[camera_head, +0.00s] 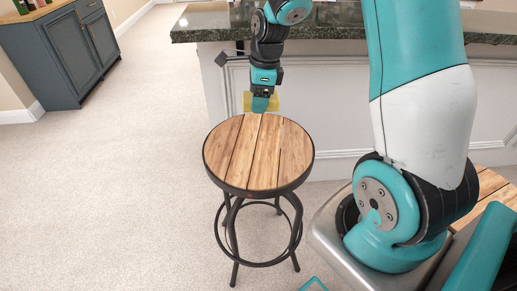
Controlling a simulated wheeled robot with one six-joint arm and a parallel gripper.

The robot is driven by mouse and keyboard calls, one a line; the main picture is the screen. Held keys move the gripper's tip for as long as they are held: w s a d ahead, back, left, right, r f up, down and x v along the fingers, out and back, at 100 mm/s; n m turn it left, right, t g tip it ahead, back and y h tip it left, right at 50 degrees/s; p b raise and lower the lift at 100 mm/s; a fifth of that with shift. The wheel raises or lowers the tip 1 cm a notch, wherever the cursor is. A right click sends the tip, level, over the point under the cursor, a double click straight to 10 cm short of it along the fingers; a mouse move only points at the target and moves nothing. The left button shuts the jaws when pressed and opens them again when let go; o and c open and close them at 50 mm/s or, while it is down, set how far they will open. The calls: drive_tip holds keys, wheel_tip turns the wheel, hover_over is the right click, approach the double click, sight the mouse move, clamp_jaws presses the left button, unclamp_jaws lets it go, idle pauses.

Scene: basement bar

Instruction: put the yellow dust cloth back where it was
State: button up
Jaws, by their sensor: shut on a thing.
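The yellow dust cloth (247,101) is in my gripper (260,108), mostly hidden behind the fingers, with yellow showing on both sides. My gripper points down and is shut on it, near the far edge of a round wooden stool seat (258,155). I cannot tell whether the cloth touches the seat or hangs just above or behind it. The seat top is otherwise bare.
A bar with a dark green stone counter (210,22) and white panelled front (330,75) stands behind the stool. A blue-grey cabinet (65,60) is at the upper left. Another wooden slatted seat (490,185) shows partly at the right. The carpet at left is clear.

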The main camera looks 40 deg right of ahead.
sight(257, 151)
wheel_tip(257, 151, down, 16)
drive_tip(key=shift+f, duration=0.25)
drive_tip(key=shift+f, duration=0.2)
drive_tip(key=o, duration=0.9)
drive_tip(key=shift+r, duration=0.15)
